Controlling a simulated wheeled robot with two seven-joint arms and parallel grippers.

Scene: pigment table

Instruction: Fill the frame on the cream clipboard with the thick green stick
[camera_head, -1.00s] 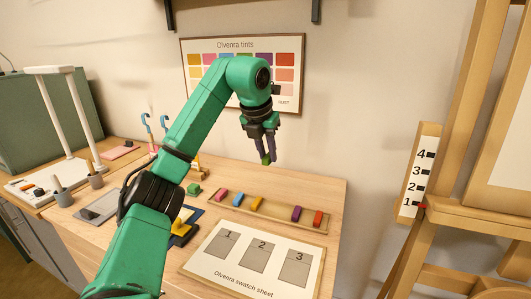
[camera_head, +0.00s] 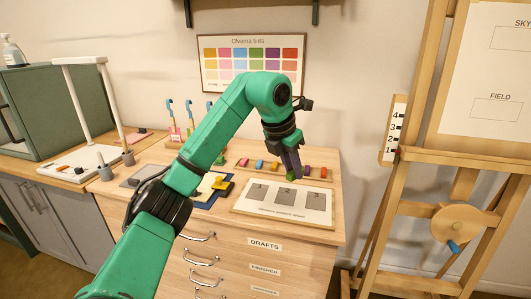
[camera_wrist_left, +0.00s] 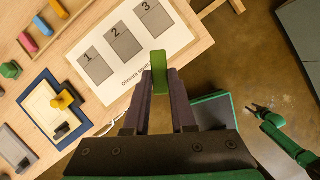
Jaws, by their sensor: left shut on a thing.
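My left gripper (camera_head: 292,173) is shut on the thick green stick (camera_wrist_left: 160,72), which stands out past its fingertips.
A navy-edged board (camera_wrist_left: 25,98) carries a yellow object (camera_wrist_left: 63,100). A green block (camera_head: 219,160) stands behind. An easel (camera_head: 408,190) is at right.

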